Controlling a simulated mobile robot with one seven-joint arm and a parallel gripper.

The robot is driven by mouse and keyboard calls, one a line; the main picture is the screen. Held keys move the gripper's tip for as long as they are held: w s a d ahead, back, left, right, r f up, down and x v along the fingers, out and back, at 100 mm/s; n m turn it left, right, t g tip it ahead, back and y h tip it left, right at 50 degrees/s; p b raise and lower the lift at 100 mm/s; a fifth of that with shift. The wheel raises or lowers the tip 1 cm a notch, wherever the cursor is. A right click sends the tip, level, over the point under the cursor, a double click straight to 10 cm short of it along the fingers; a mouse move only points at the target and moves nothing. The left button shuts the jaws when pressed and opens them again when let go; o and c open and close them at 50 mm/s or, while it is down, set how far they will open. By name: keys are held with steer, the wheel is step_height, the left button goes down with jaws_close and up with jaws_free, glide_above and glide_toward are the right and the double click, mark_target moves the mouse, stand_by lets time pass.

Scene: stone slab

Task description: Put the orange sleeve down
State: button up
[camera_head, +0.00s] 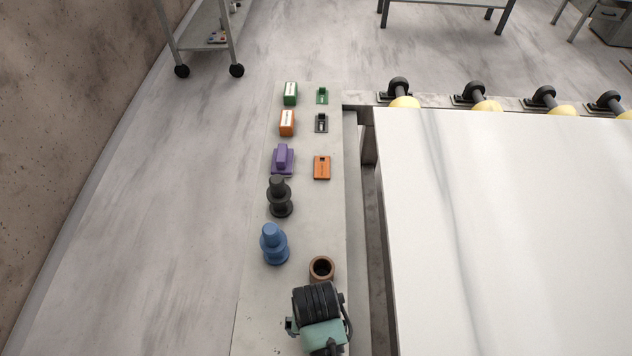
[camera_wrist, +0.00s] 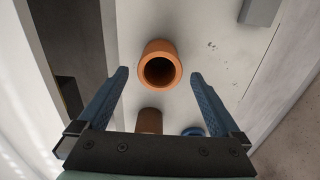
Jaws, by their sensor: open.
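The orange sleeve (camera_wrist: 160,48) shows in the wrist view with its open end facing the camera. It appears to stand upright on the pale ledge (camera_wrist: 190,30). My gripper (camera_wrist: 158,73) is open, with one blue finger on each side of the sleeve and a visible gap on both sides. Nothing is held. In the head view my arm's end covers the bottom of the ledge, and I cannot make out the orange sleeve there. A separate copper-brown sleeve (camera_head: 311,270) stands just beyond; it also shows, partly hidden by the gripper body, in the wrist view (camera_wrist: 150,120).
A blue spool-shaped piece (camera_head: 274,245) and a black one (camera_head: 280,200) stand along the ledge's left side. Purple (camera_head: 283,158), orange and green blocks lie farther back. A gap separates the ledge from the white slab (camera_head: 500,220) at right.

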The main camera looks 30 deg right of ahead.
step_height(320, 180, up, 6)
steer(key=shift+f, duration=0.1)
steer(key=w+a+r+n+t+h, duration=0.15)
steer(key=w+r+t, duration=0.45)
steer(key=w+r, duration=0.75)
steer(key=w+r+n+t+h, duration=0.15)
steer(key=w+r+t, duration=0.45)
steer(key=w+r, duration=0.7)
steer(key=s+a+r+n+t+y, duration=0.1)
steer(key=s+a+r+t, duration=0.15)
steer(key=r, duration=0.65)
steer(key=s+a+r+t, duration=0.1)
steer(key=r+t, duration=0.2)
steer(key=r, duration=0.6)
steer(key=s+a+r+n+t+y, duration=0.1)
steer(key=r+t, duration=0.2)
steer(key=r, duration=0.6)
steer(key=s+a+r+n+t, duration=0.1)
steer(key=s+a+r+t, duration=0.1)
steer(key=s+r, duration=0.3)
steer(key=s+a+r+t+y, duration=0.1)
steer(key=s+r+t, duration=0.4)
steer(key=r, duration=0.6)
steer(key=shift+s+a+r+n, duration=0.25)
steer(key=shift+s+a+n, duration=0.2)
steer(key=shift+a, duration=0.1)
